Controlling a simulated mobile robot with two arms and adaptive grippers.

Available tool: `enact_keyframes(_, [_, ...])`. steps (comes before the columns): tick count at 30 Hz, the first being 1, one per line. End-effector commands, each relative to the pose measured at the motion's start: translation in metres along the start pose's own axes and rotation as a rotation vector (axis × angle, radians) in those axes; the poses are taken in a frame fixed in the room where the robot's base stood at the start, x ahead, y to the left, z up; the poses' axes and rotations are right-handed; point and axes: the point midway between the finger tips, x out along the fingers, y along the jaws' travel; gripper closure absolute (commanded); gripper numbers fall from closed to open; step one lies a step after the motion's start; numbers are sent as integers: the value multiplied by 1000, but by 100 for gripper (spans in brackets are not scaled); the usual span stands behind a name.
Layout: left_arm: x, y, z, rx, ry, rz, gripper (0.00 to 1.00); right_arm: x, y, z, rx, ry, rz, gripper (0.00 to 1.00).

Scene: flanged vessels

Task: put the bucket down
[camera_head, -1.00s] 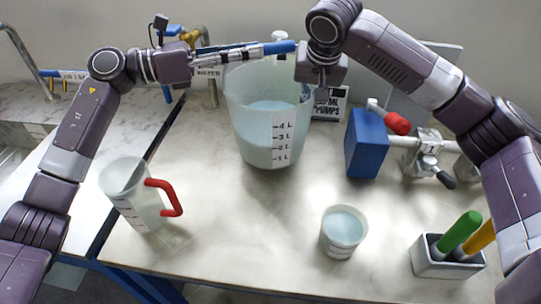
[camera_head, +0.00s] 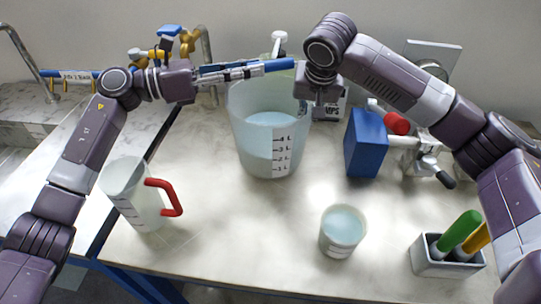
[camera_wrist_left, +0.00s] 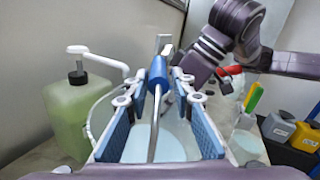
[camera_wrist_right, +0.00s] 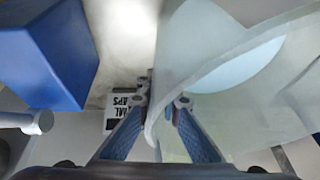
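The bucket (camera_head: 258,140) is translucent, upright, marked in litres and partly filled with pale liquid. It is over the back middle of the bench; I cannot tell whether its base touches. My left gripper (camera_head: 262,70) is shut on the bucket's blue handle grip, which also shows between the fingers in the left wrist view (camera_wrist_left: 157,73). The handle is raised above the rim. My right gripper (camera_wrist_right: 163,103) is shut on the bucket's rim, with the wall (camera_wrist_right: 185,75) between its fingers. In the head view its fingertips are mostly hidden.
A jug with a red handle (camera_head: 132,195) stands at left, a small cup (camera_head: 342,231) in front right. A blue box (camera_head: 365,143) is close right of the bucket. A green pump bottle (camera_wrist_left: 75,115) is behind. The front middle is clear.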

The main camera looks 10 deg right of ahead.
Motion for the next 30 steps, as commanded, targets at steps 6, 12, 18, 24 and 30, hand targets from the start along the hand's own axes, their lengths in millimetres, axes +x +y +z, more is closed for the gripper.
enact_keyframes(6, [0,-1,1,1,0,-2,65,-1,0,0,0,0,0,78])
enact_keyframes(12, [0,0,1,1,1,-1,65,-1,0,0,0,0,1,78])
enact_keyframes(18, [-1,0,0,1,1,0,65,-1,0,-1,0,0,1,78])
enact_keyframes(24, [-24,1,0,1,1,2,65,-1,0,-1,0,1,1,78])
enact_keyframes(30, [-68,2,-1,1,3,4,65,-1,0,-1,0,1,1,78])
